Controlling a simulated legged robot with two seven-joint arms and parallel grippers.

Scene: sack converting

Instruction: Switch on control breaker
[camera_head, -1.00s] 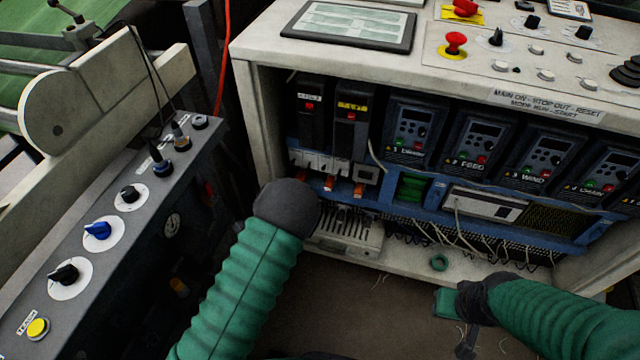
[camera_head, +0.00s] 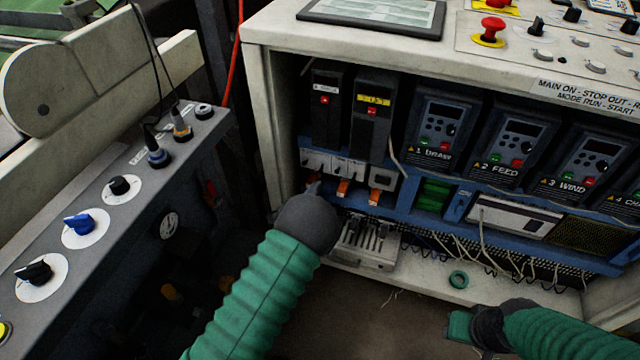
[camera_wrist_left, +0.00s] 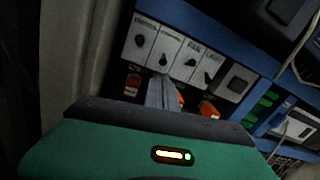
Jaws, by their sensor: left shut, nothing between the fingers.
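A row of breakers with grey-white faces (camera_head: 347,168) sits low on the left of the open cabinet, with orange levers (camera_head: 343,190) beneath. In the left wrist view the faces carry dark toggles (camera_wrist_left: 165,61), and orange levers (camera_wrist_left: 132,84) show below.
Drive units (camera_head: 436,130) fill the cabinet right of two dark modules (camera_head: 372,118). The white cabinet side wall (camera_head: 258,120) stands close left of my left gripper. A grey knob panel (camera_head: 120,215) lies further left. Loose wires hang under the blue rail.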

